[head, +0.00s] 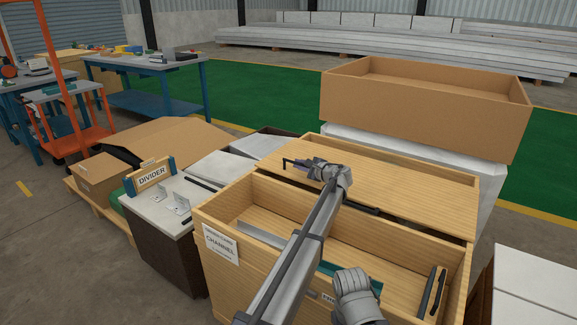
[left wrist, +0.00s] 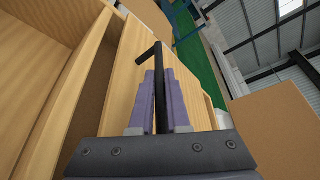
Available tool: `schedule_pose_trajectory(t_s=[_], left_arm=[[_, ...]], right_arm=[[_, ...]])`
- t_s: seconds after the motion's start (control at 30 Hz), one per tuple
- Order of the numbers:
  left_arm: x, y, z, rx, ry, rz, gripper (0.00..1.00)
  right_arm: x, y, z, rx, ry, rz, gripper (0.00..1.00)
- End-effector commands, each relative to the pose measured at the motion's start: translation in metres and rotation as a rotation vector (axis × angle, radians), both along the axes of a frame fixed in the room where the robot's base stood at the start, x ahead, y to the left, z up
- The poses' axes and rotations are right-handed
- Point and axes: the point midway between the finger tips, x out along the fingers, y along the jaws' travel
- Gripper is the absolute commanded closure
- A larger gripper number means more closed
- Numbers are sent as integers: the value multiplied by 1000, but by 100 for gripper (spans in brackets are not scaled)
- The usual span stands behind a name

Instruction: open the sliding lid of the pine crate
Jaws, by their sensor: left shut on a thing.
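The pine crate (head: 216,275) stands in front of me, its front half uncovered. Its pale wooden lid (head: 410,185) covers the back half and also shows in the left wrist view (left wrist: 127,75). My left gripper (head: 312,168) is over the lid's left part. In the left wrist view its purple fingers (left wrist: 160,100) are shut on a black bar (left wrist: 150,65) with a bent end. I cannot tell whether the bar is fixed to the lid. A dark strip (head: 362,208) lies along the lid's front edge. My right gripper's fingers are not visible.
A large open cardboard box (head: 420,105) stands on a pale block behind the crate. A cabinet (head: 160,235) with a divider sign stands close on the left. A white-topped unit (head: 535,275) is at the right. Black bars (head: 432,290) are inside the crate's right end.

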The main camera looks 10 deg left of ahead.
Motion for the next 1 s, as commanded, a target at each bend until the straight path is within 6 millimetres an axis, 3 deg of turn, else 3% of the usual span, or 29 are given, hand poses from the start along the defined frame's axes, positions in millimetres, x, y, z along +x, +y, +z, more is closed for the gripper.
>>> schedule_pose_trajectory(t_s=[0.4, 0.43, 0.67, 1.0], left_arm=[[1, -4, 0, -1, 1, 0, 100], [1, -4, -1, -1, 1, 0, 84], [1, -3, 0, -1, 1, 1, 58], [-1, -4, 1, -1, 1, 1, 56]], right_arm=[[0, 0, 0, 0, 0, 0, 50], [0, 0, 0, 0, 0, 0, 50], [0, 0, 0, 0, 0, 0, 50], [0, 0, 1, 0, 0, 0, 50]])
